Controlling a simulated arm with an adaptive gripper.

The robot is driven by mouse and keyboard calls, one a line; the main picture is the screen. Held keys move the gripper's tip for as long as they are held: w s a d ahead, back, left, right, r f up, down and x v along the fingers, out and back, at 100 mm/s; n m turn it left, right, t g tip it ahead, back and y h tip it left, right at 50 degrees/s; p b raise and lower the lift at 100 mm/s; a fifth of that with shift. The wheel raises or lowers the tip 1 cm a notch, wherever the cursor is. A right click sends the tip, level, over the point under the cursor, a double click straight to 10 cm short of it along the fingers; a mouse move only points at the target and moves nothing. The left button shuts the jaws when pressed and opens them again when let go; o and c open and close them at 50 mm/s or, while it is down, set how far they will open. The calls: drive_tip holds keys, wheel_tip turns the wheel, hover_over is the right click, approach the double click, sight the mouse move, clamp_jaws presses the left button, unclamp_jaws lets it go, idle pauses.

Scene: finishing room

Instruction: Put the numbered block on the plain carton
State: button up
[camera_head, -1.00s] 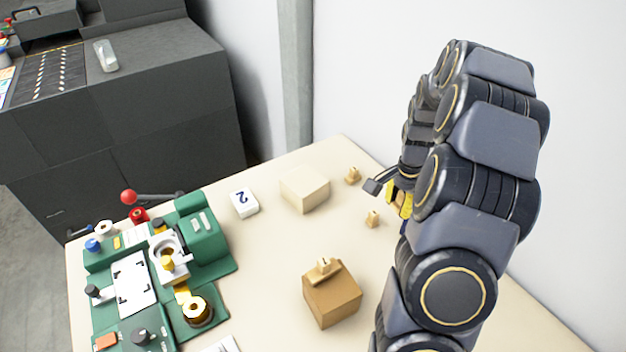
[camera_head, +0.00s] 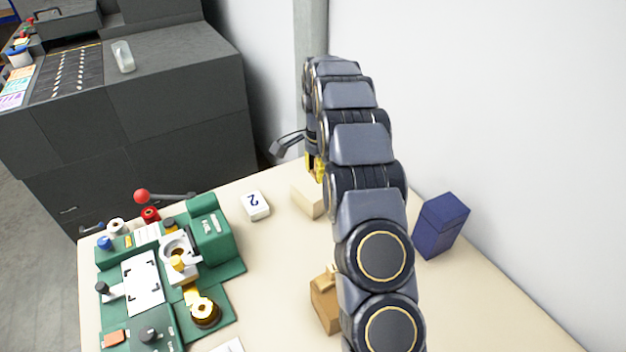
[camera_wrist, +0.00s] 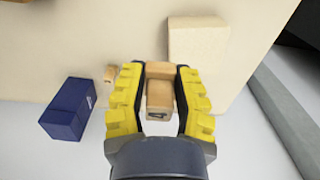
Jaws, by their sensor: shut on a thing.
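My gripper (camera_wrist: 158,100) is shut on a small stepped wooden block (camera_wrist: 160,92) with a dark mark like a 4 on its end. In the head view my gripper's yellow fingers (camera_head: 316,167) show beside the arm, and the held block is hidden there. The plain cream carton (camera_head: 308,201) stands on the table, partly hidden behind my arm. In the wrist view the carton (camera_wrist: 198,50) is at upper right, beside the held block in the picture; the gap in height cannot be told.
A brown carton (camera_head: 324,308) with a wooden piece on top is partly behind my arm. A blue box (camera_head: 440,226) stands at right. A white block marked 2 (camera_head: 256,205) and a green machine (camera_head: 208,232) are at left.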

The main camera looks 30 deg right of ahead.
hover_over(313, 186)
wheel_tip(313, 186, down, 7)
drive_tip(key=shift+s+r, duration=0.1)
drive_tip(key=shift+r, duration=0.05)
wheel_tip(313, 186, down, 4)
drive_tip(key=shift+r, duration=0.2)
idle(0.3)
drive_tip(key=o, duration=0.8)
drive_tip(key=shift+f, duration=0.1)
